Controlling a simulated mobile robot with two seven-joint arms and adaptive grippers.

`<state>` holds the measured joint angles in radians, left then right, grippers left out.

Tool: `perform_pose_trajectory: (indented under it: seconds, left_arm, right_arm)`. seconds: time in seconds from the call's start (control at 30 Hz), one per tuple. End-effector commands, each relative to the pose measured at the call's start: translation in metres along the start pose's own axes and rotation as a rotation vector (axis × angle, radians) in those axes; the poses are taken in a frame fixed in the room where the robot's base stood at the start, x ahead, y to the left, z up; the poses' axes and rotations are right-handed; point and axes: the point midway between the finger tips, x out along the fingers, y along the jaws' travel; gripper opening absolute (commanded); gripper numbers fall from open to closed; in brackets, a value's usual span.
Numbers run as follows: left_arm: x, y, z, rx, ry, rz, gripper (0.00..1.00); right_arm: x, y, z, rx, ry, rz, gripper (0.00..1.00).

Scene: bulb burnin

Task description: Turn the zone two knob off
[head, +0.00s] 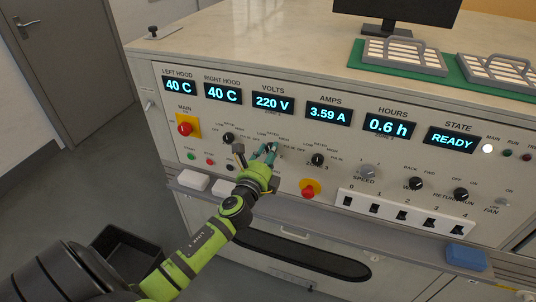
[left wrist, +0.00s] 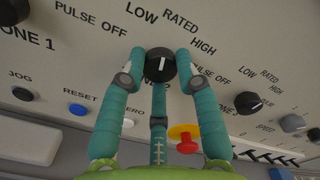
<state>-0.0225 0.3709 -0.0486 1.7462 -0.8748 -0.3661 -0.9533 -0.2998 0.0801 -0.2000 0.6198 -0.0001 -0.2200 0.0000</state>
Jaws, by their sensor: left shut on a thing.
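The zone two knob is a round black dial with a white pointer line. In the left wrist view the knob (left wrist: 160,65) sits between my left fingertips, its pointer roughly upright, toward the space between LOW and RATED. OFF is printed to its upper left. My left gripper (head: 268,150), with teal fingers, reaches the panel at this knob and mostly hides it in the head view. In the left wrist view the gripper (left wrist: 160,62) is shut on the knob from both sides. My right gripper is not in view.
The zone one knob (head: 228,138) and zone three knob (head: 317,160) flank it closely. A red button on yellow (head: 310,188) is lower right. A ledge (head: 330,230) below holds white blocks (head: 195,180) and a blue block (head: 466,256). The state display (head: 452,139) reads READY.

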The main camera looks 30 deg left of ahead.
Motion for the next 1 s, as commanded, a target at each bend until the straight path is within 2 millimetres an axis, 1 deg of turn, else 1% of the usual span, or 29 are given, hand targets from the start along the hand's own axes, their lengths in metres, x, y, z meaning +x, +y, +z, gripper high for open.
perform_pose_trajectory:
  seconds: [0.03,0.7,1.0]
  left_arm:
    - [-0.0028,0.0039,-0.0091,-0.051,0.016,0.006,0.0]
    - [-0.0024,0.0002,-0.0075,-0.684,0.013,0.009,0.0]
    - [-0.0021,-0.0006,-0.0062,-0.912,0.011,0.01,0.0]
  right_arm:
    - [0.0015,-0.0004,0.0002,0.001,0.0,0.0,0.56]
    - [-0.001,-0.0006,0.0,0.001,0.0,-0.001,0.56]
    - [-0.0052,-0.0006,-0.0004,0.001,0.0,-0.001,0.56]
